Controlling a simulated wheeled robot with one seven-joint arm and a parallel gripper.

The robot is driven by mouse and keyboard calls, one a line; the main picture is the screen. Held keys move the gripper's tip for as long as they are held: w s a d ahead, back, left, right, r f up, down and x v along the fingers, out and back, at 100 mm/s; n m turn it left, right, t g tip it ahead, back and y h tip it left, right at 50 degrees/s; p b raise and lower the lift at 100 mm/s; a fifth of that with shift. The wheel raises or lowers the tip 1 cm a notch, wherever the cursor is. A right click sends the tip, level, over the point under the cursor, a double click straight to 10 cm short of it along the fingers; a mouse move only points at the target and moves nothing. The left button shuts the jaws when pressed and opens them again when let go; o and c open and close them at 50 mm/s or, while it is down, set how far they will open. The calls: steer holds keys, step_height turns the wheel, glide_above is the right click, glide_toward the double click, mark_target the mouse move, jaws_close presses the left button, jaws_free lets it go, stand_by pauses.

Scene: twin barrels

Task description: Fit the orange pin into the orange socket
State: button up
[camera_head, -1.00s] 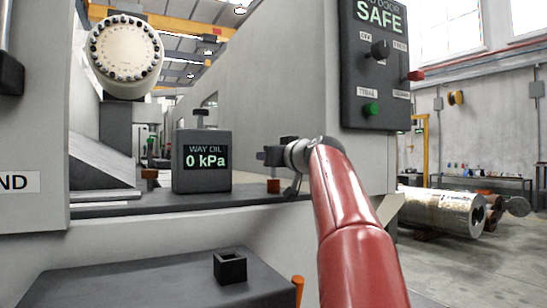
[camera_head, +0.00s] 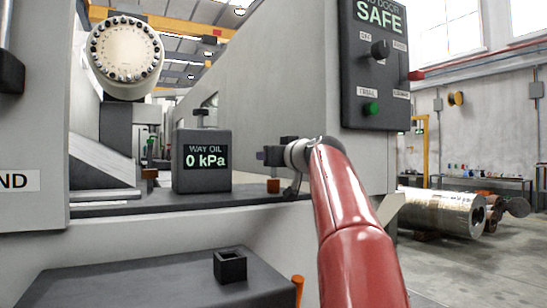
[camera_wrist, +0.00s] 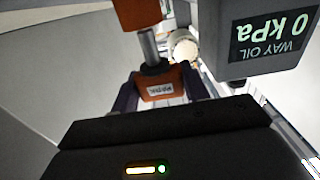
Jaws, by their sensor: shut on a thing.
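My gripper (camera_head: 270,156) is right of the gauge box in the camera_head view. In the camera_wrist view my gripper (camera_wrist: 160,84) is shut on the orange pin (camera_wrist: 149,79), which has an orange labelled handle, a dark collar and a grey metal shaft. The orange socket (camera_wrist: 138,13) is a block at the top of that view, cut by the frame edge. The shaft runs up to the socket's edge there; whether its tip is inside or only in front is hidden. In the camera_head view the orange socket (camera_head: 273,186) stands on the ledge below my gripper.
The dark gauge box (camera_head: 201,166), reading WAY OIL 0 kPa, stands close left of my gripper. Another small orange-brown block (camera_head: 149,173) is behind it. A black square holder (camera_head: 230,266) sits on the lower bench (camera_head: 130,285). A control panel (camera_head: 372,85) hangs above right.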

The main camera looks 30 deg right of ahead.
steer(key=shift+f+b, duration=1)
steer(key=shift+b, duration=0.05)
steer(key=o, duration=1.1)
steer(key=shift+c, duration=0.2)
steer(key=s+b, duration=0.2)
steer(key=s, duration=0.6)
steer(key=shift+d+r, duration=0.1)
steer(key=shift+s, duration=0.1)
